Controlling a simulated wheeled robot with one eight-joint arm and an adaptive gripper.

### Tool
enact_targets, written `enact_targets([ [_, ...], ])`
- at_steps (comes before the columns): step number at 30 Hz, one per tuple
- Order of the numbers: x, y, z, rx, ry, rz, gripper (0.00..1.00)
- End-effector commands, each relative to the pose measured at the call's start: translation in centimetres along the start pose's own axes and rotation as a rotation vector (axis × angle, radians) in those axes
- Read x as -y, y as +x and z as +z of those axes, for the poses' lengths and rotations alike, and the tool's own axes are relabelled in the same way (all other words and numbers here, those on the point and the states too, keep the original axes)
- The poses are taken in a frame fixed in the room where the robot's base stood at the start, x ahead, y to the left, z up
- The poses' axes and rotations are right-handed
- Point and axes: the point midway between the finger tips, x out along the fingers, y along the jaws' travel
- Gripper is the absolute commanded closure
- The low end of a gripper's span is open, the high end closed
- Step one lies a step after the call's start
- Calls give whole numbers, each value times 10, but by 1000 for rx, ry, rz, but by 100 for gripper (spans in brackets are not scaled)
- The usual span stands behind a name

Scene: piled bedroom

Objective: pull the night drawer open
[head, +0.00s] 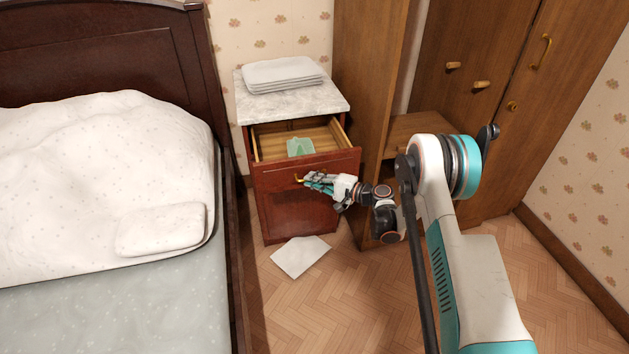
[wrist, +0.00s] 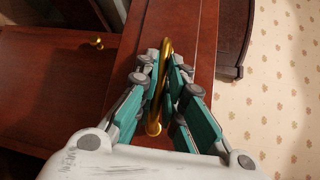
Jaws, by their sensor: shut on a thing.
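The night drawer (head: 278,177) is the top drawer of a dark red nightstand (head: 295,215) with a marble top. It stands pulled out, and its pale wooden inside shows. A small green thing (head: 300,147) lies inside it. My gripper (head: 309,181) is at the drawer's front, shut on the brass handle. In the wrist view the brass handle (wrist: 160,85) runs between the teal fingers of my gripper (wrist: 163,80). The drawer front (wrist: 190,38) lies right behind the handle.
A stack of folded white cloths (head: 283,74) lies on the nightstand's top. A white sheet (head: 300,256) lies on the floor in front. The bed (head: 228,240) stands close on the left, and a wooden wardrobe (head: 372,75) on the right.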

Motion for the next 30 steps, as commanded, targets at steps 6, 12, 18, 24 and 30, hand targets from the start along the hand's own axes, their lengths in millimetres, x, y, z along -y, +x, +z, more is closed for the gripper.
enact_targets([
  [6, 0, 0, 0, -1, 1, -1, 100],
  [12, 0, 0, 0, -1, 1, -1, 100],
  [18, 0, 0, 0, -1, 1, -1, 70],
  [24, 0, 0, 0, 0, 1, -1, 70],
  [30, 0, -13, -1, -2, 1, -1, 70],
])
